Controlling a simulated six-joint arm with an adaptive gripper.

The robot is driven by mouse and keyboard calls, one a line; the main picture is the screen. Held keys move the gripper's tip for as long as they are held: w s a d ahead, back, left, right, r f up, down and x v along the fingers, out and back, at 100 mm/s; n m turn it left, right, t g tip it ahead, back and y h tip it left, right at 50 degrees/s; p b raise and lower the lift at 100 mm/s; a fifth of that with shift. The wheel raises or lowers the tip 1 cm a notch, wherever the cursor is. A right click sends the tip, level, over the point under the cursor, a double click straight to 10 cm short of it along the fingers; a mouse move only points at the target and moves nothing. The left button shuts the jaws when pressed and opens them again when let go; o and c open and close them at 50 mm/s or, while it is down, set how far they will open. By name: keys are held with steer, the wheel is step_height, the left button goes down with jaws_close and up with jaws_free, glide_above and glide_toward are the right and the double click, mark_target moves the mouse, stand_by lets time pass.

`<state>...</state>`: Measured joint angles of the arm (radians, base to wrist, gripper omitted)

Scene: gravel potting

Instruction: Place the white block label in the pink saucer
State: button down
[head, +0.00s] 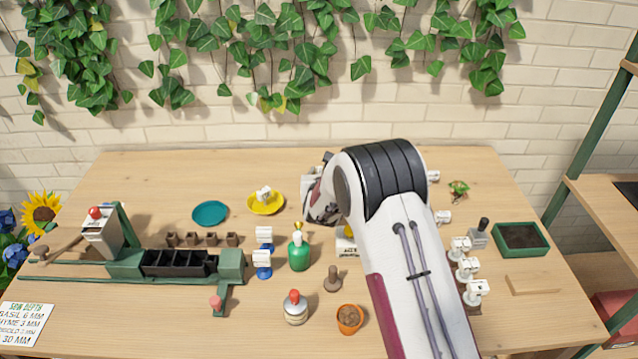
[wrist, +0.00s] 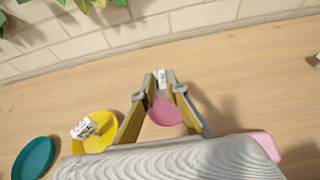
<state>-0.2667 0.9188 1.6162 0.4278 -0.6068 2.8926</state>
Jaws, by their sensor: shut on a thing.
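In the wrist view, my gripper (wrist: 163,82) is shut on a small white block label (wrist: 161,76), which shows between the fingertips. The pink saucer (wrist: 166,114) shows between the fingers, nearer the palm in the picture, and is partly hidden by them. I cannot tell the height of the label over it or whether they touch. In the head view, my arm hides the saucer and most of the gripper. Another white block label (wrist: 84,128) sits in the yellow saucer (wrist: 101,143) at the left; it also shows in the head view (head: 264,194).
An empty teal saucer (head: 210,213) lies left of the yellow one. A green bottle (head: 299,254), a terracotta pot (head: 349,319) and a red-topped shaker (head: 295,308) stand in front. White labels (head: 468,268) and a green tray (head: 521,239) are at the right.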

steer(key=shift+f, duration=1.85)
steer(key=shift+f, duration=0.2)
steer(key=c, duration=2)
jaws_free()
steer(key=shift+r, duration=0.2)
steer(key=shift+v, duration=6.05)
